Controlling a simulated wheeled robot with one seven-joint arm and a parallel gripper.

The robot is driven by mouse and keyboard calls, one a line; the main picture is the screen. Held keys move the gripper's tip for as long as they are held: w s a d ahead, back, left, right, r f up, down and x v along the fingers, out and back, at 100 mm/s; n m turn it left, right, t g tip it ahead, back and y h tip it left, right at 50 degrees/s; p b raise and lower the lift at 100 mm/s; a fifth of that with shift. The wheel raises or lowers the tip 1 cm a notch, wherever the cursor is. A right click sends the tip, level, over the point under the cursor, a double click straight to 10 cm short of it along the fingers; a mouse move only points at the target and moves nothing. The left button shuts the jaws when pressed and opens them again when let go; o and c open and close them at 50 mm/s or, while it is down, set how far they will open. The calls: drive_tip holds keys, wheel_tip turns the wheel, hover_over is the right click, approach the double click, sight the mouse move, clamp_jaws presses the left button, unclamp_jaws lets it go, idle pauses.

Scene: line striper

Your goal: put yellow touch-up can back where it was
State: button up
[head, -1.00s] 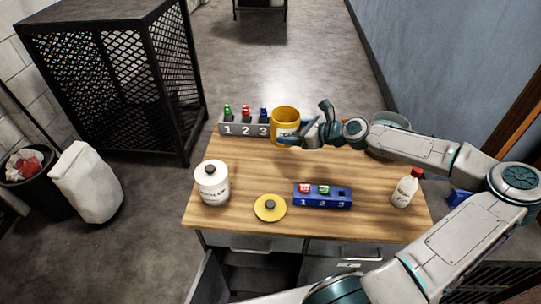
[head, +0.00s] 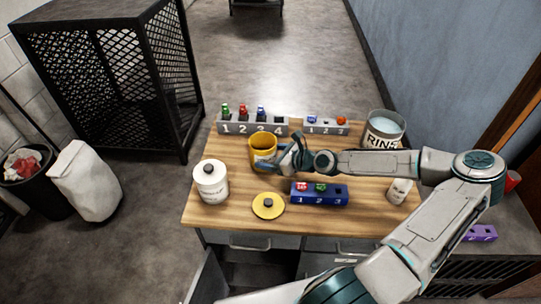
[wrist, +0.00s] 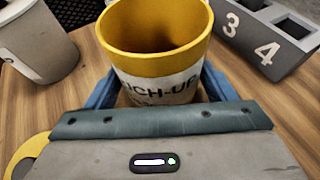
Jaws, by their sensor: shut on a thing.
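The yellow touch-up can (head: 262,148) is open at the top and has a white label; it also fills the top of the wrist view (wrist: 155,28). My gripper (head: 268,165) is shut on it, with a blue finger on each side of the can in the wrist view. The can is upright, over the middle-left of the wooden table. I cannot tell whether its bottom touches the wood. A round yellow lid (head: 268,206) with a dark knob lies on the table in front of the can.
A grey numbered rack (head: 252,128) with several small bottles stands behind the can, its slot 4 empty. A white lidded jar (head: 211,181) is to the left.

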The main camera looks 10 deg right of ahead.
drive_tip(key=shift+f, duration=0.1)
drive_tip(key=o, duration=1.3)
drive_tip(key=shift+c, duration=0.2)
drive_tip(key=shift+r, duration=0.2)
drive_tip(key=shift+s+d, duration=0.2)
drive_tip(key=shift+d, duration=0.1)
drive_tip(key=b+v, duration=0.2)
drive_tip(key=v, duration=0.9)
drive_tip(key=shift+s+d, duration=0.1)
drive_tip(key=shift+s, duration=0.1)
